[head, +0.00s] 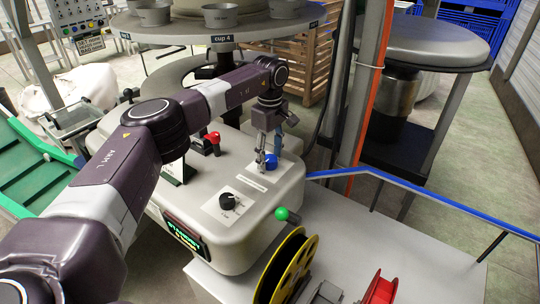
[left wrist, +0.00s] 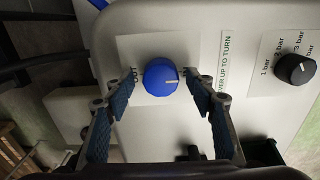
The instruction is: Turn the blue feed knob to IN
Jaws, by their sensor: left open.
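The blue feed knob (head: 271,162) is on the top of the pale machine housing (head: 262,236). In the left wrist view the blue knob (left wrist: 160,77) sits on a white label plate, with OUT lettered on its left and partly hidden lettering on its right. A pale pointer mark on the knob faces the right side of that picture. My left gripper (head: 265,158) points down at the knob. In the left wrist view its open fingers (left wrist: 168,100) stand on both sides of the knob, with gaps. Whether the tips reach knob depth is unclear. My right gripper is not in view.
A black pressure knob (head: 227,201) with bar marks, a red switch (head: 212,138) and a green-ball lever (head: 282,214) are nearby on the housing. A lit display (head: 184,238) is at its front. Yellow (head: 290,270) and red reels (head: 380,290) stand at the lower right.

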